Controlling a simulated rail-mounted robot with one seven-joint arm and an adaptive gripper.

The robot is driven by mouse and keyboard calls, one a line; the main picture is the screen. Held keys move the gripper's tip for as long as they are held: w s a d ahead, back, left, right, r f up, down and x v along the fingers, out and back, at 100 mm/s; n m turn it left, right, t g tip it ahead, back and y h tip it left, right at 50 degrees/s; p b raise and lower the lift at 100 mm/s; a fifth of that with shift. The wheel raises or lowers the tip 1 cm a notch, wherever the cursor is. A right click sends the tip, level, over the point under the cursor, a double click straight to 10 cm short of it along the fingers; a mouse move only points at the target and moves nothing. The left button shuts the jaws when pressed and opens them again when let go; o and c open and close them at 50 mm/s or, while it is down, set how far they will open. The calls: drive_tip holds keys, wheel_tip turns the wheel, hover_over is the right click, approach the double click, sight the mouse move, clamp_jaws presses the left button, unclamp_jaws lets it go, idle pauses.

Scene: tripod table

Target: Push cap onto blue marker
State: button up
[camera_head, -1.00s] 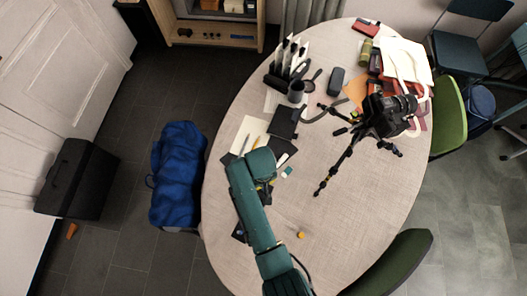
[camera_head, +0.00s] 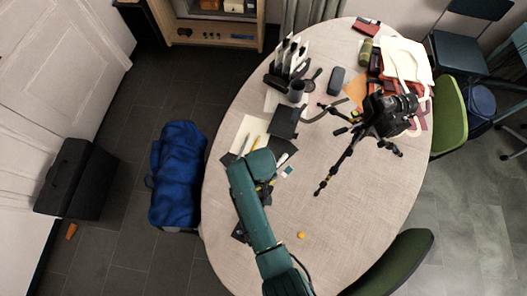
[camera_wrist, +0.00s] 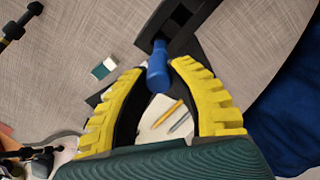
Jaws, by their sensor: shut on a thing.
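A blue cylindrical piece (camera_wrist: 158,68) with a narrower end shows in the wrist view; whether it is the marker, the cap or both together I cannot tell. My gripper (camera_wrist: 159,66) has yellow ribbed fingers, and their tips close on this blue piece from both sides. The narrower end points at a dark slotted block (camera_wrist: 178,22) just beyond; whether it touches the block I cannot tell.
A teal-and-white eraser-like block (camera_wrist: 104,68) lies nearby. Paper with two pencils lies behind the fingers. The table's (camera_head: 350,210) front middle is mostly clear.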

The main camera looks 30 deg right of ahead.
idle(0.3)
drive_tip(key=shift+f, duration=0.3)
drive_tip(key=shift+c, duration=0.5)
drive_tip(key=shift+f, duration=0.1)
drive_tip(key=o, duration=1.3)
drive_tip(key=shift+o, duration=0.2)
wheel_tip(320, 180, up, 7)
drive_tip(key=p, duration=0.7)
